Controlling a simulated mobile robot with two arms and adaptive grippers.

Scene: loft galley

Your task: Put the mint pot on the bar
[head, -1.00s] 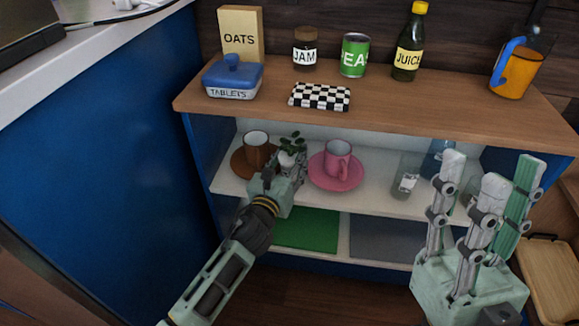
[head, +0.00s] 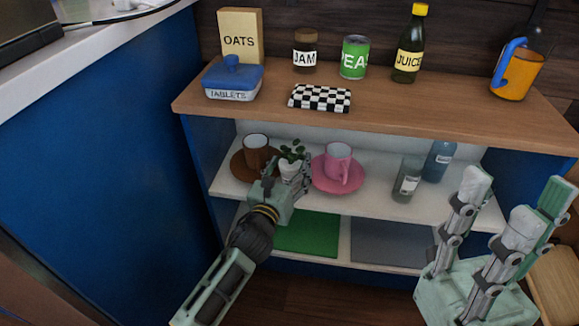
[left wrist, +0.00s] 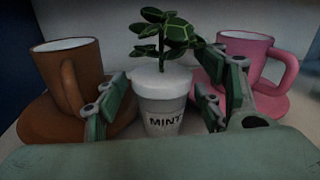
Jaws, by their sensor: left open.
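The mint pot (head: 289,170) is a small white pot labelled MINT with green leaves. It stands upright on the upper shelf inside the cabinet, between a brown cup and a pink cup. In the left wrist view the pot (left wrist: 161,101) sits between the fingers of my left gripper (left wrist: 158,110), which are open on both sides of it with gaps. In the head view my left gripper (head: 288,184) is in front of the pot and hides its lower part. My right gripper (head: 505,210) is open and empty at the right front. The bar is not clearly identifiable.
The brown cup (head: 256,150) on its saucer is close left of the pot, and the pink cup (head: 338,161) close right. A glass (head: 407,180) and blue bottle (head: 438,160) stand further right. The wooden cabinet top (head: 400,105) above holds oats, jam, peas, juice and others.

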